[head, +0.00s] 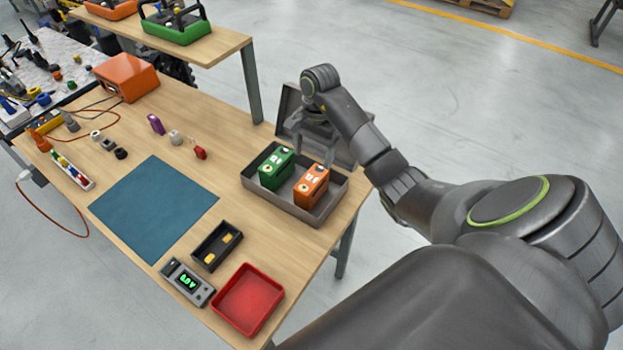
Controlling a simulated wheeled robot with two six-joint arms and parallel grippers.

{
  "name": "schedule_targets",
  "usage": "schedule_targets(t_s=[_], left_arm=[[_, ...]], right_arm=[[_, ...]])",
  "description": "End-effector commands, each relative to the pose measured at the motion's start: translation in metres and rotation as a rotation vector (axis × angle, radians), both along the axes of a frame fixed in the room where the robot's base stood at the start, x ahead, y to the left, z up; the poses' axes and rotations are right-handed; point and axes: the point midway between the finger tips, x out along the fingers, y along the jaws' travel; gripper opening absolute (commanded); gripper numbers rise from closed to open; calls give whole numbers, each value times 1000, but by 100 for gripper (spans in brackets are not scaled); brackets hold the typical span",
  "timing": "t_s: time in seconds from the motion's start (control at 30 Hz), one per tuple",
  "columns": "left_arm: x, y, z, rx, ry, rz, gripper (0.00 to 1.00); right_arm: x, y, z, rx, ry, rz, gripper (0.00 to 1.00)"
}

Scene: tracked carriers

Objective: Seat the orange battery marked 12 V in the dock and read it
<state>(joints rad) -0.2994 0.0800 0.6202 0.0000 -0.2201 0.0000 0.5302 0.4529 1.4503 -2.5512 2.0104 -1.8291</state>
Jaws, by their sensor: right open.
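The orange battery (311,187) stands upright in the right part of a grey open case (318,215). Its white marking is too small to read surely. A green battery (276,169) stands to its left in the same case. My right gripper (313,150) is open and empty, above and behind the orange battery, by the raised lid. The dock (216,246) is a black tray with two yellow contacts, with no battery in it. A meter (187,283) with lit green digits lies beside it. My left gripper is not in view.
A red tray (249,299) lies at the table's front edge. A blue mat (154,208) is bare in the middle. Small parts and an orange box (126,76) stand farther left. A raised shelf (215,43) with a green carrier (176,26) is at the back.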

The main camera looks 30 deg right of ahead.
Motion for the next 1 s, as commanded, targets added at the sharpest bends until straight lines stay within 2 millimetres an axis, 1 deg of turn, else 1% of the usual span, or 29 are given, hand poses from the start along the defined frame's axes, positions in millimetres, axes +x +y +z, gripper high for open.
schedule_targets(t_s=[0.03,0.4,0.5,0.73,0.87,1.0], left_arm=[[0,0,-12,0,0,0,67],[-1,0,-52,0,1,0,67],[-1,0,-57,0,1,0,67],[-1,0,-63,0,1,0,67],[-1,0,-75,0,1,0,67],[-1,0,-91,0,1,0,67]], right_arm=[[0,1,-12,0,0,0,71],[-3,6,-56,0,-1,0,71],[-3,7,-61,0,-1,0,71],[-4,7,-68,0,-1,0,71],[-5,8,-81,0,-1,0,71],[-7,9,-99,0,0,-1,71]])
